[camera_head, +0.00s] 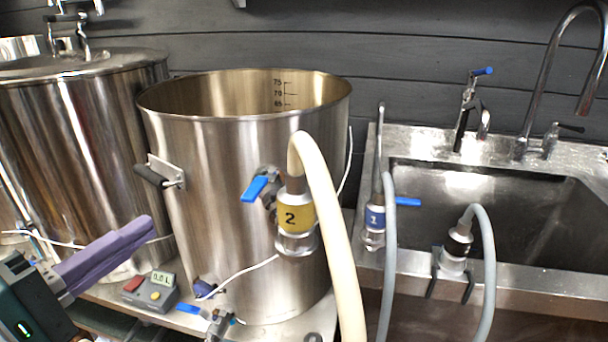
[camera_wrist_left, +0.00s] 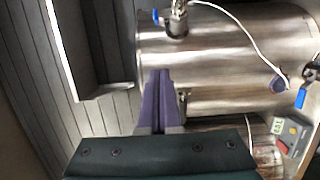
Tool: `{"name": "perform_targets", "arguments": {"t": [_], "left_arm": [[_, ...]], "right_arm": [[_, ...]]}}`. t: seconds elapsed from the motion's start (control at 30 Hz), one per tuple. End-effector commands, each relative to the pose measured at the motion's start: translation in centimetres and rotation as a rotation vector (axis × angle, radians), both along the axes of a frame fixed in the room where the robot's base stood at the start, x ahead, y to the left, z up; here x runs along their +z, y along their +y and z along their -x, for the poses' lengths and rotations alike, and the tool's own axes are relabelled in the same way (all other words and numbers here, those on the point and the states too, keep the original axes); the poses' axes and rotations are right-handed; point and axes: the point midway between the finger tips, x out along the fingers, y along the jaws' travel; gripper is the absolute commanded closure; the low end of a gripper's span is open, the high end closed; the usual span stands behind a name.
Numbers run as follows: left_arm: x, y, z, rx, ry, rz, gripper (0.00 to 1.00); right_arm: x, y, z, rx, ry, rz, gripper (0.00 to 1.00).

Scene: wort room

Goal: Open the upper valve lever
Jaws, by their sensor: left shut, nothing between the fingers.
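The upper valve (camera_head: 268,185) sits on the front of the open steel kettle (camera_head: 205,175), its blue lever (camera_head: 254,189) pointing down-left beside the fitting marked 2 (camera_head: 295,218). In the left wrist view, where the kettle lies sideways, the upper valve (camera_wrist_left: 177,20) is at the top with the blue lever (camera_wrist_left: 155,16) beside it. My left gripper (camera_head: 148,226) has purple fingers, shut and empty, left of the kettle and apart from the lever. The fingers also show in the left wrist view (camera_wrist_left: 160,75). My right gripper is not in view.
A black side handle (camera_head: 150,175) sticks out near my left fingers. Below are a small display box (camera_head: 152,292) and a lower valve with a blue lever (camera_head: 188,309). A thick cream hose (camera_head: 335,250) hangs right of the upper valve. A sink (camera_head: 480,210) is at right.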

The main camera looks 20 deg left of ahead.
Motion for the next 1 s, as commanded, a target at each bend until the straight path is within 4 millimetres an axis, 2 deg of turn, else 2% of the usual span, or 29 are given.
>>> {"name": "perform_targets", "arguments": {"t": [0.17,0.53,0.7,1.0], "left_arm": [[0.2,-0.3,-2.5,0.001,-0.005,0.003,1.0],[0.1,-1.5,-10.0,0.001,-0.003,0.0,1.0],[0.2,-4.2,-9.9,0.001,0.0,0.003,1.0],[0.0,-5.3,-10.0,0.001,0.0,-0.002,1.0]], "right_arm": [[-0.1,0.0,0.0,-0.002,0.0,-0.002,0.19],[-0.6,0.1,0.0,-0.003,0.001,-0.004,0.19],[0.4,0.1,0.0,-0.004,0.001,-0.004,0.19],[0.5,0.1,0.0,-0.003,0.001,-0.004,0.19]]}}
